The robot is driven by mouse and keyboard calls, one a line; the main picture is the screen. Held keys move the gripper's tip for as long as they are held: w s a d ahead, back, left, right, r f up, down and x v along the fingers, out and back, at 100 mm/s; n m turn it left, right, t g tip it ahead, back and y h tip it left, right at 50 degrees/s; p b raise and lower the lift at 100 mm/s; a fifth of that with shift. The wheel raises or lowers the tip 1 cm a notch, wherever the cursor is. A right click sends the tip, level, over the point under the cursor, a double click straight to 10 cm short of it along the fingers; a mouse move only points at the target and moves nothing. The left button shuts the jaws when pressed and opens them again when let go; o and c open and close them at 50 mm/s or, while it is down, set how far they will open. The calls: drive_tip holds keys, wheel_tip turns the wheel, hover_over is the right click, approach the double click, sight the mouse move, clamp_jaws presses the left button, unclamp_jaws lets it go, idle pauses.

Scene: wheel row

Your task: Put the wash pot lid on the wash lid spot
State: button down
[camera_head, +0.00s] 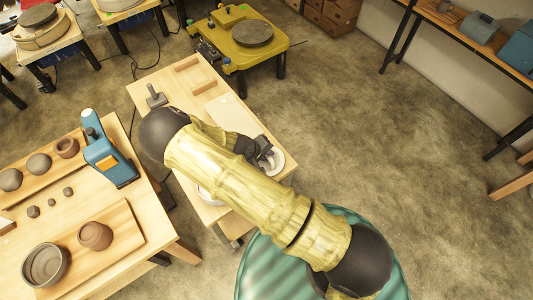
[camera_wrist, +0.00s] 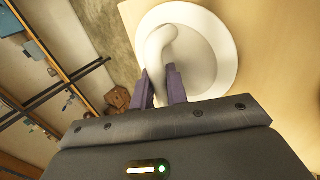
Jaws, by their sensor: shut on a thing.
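The wash pot lid (camera_wrist: 213,62) looks like a white round disc with a curved white handle, in the upper middle of the wrist view. My gripper (camera_wrist: 162,86) has its two dark purple fingers shut on the handle. In the head view the lid (camera_head: 276,163) shows as a white edge by my gripper (camera_head: 262,157), at the near right end of the middle table (camera_head: 283,143). I cannot tell whether the lid touches the table. Another white round thing (camera_head: 207,196) is mostly hidden behind my arm. I cannot make out a marked lid spot.
The middle table also bears wooden blocks (camera_head: 204,87), a pale board (camera_head: 232,114) and a dark tool (camera_head: 156,97). A left table holds clay pots (camera_head: 95,236) and a blue device (camera_head: 108,160). A yellow wheel (camera_head: 252,33) stands behind. Floor at right is clear.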

drive_tip(key=c, duration=1.4)
unclamp_jaws()
drive_tip(key=shift+f, duration=0.1)
drive_tip(key=b+v, duration=0.3)
drive_tip(key=v, duration=0.9)
drive_tip(key=s+d+r+m+y, duration=0.2)
drive_tip(key=s+d+r, duration=0.1)
drive_tip(key=d+r, duration=0.3)
drive_tip(key=s+d+r+m+y, duration=0.1)
drive_tip(key=s+d+r+m, duration=0.1)
drive_tip(key=d+r, duration=0.4)
drive_tip(key=s+d+r+m+g+y, duration=0.1)
drive_tip(key=s+d+r+m+y, duration=0.1)
drive_tip(key=s+d+r, duration=0.2)
drive_tip(key=shift+d+r+m+y, duration=0.15)
drive_tip(key=shift+d+r+m, duration=0.05)
drive_tip(key=shift+d+r, duration=0.55)
drive_tip(key=shift+d+r+m+y, duration=0.2)
drive_tip(key=shift+d+r, duration=0.3)
drive_tip(key=shift+d, duration=0.35)
